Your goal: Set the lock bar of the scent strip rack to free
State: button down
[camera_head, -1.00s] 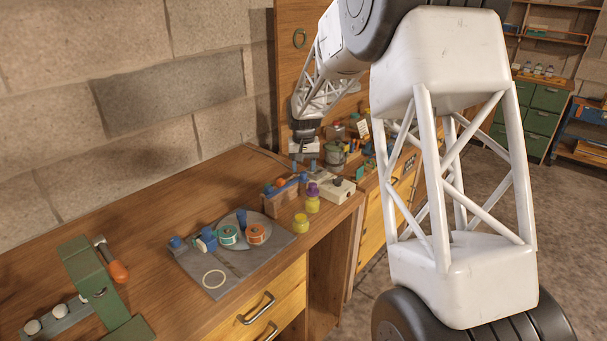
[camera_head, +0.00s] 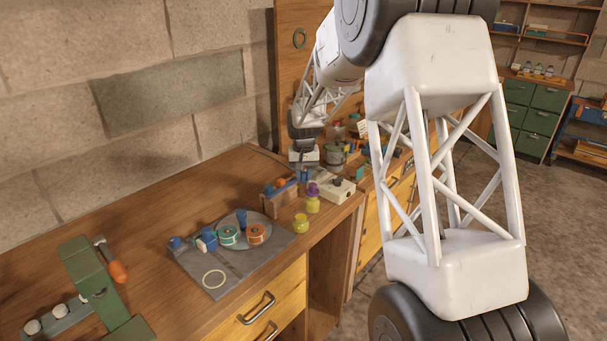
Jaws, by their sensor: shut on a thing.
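The scent strip rack seems to be the small wooden block (camera_head: 287,200) near the right end of the workbench. A blue bar (camera_head: 284,188), which looks like its lock bar, lies along its top with an orange piece near the left end. My gripper (camera_head: 304,176) points down at the right end of this bar. Its fingers look shut on the bar there, but the contact is small and partly hidden. I cannot read the bar's setting at this size.
A white box with a black knob (camera_head: 341,191) stands close right of the rack. A purple-capped yellow bottle (camera_head: 313,200) and a yellow jar (camera_head: 301,223) stand in front. A grey board with spools (camera_head: 214,281) lies left. A metal pot (camera_head: 334,154) stands behind.

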jog(key=shift+s, duration=0.1)
jog(key=shift+s+d, duration=0.65)
jog(key=shift+d, duration=0.1)
jog(key=c, duration=0.9)
grip_release()
jog(key=shift+c, duration=0.2)
notch_tip(320, 180, up, 8)
jog(key=shift+f, duration=0.1)
